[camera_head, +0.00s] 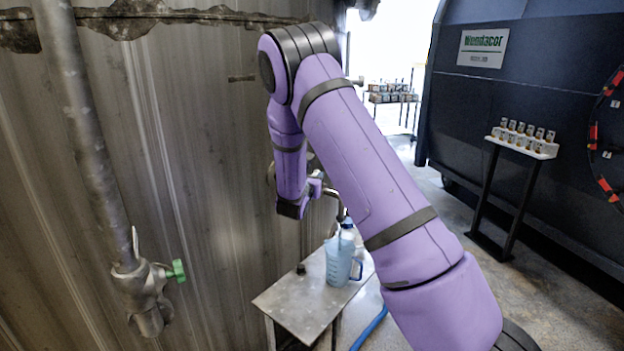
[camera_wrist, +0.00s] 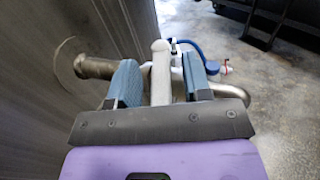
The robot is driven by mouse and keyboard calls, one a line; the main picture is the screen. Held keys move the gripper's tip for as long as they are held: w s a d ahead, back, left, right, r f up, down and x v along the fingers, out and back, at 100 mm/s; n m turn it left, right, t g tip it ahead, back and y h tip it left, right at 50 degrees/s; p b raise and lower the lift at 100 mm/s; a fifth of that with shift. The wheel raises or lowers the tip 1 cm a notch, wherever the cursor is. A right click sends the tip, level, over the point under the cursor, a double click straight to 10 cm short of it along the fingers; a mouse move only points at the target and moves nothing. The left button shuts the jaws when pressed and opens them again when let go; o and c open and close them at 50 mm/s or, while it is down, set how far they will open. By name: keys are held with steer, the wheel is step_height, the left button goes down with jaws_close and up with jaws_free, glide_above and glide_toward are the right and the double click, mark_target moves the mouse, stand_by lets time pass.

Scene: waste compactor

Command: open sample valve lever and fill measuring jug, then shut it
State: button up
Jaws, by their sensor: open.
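My gripper (camera_head: 314,188) is open beside the steel wall, at a bent metal pipe (camera_head: 334,194) above a small table. In the wrist view, a pale upright bar, seemingly the valve lever (camera_wrist: 160,75), stands between the two blue-grey fingers of my gripper (camera_wrist: 156,64). Gaps show on both sides of it, so it does not look clamped. The pipe (camera_wrist: 96,68) leaves a round wall flange at left and curves round at right. The translucent blue measuring jug (camera_head: 338,264) stands upright on the table below the pipe; its contents cannot be made out.
A thick pipe with a green-handled valve (camera_head: 177,270) is at left. A sample rack (camera_head: 525,143) stands at right, with open floor before it.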

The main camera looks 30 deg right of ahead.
jaws_close()
steer(key=shift+w, duration=0.1)
steer(key=shift+w+a+m+g+h, duration=0.15)
steer(key=shift+w+m+g+h, duration=0.1)
steer(key=shift+m+g+h, duration=0.65)
steer(key=shift+w+a+m+g+h, duration=0.25)
steer(key=shift+m+g, duration=0.4)
steer(key=shift+g, duration=0.5)
steer(key=shift+w+a+m+g+h, duration=0.1)
steer(key=shift+w+m+g+h, duration=0.2)
steer(key=shift+m+g+h, duration=0.6)
steer(key=shift+y, duration=0.25)
jaws_free()
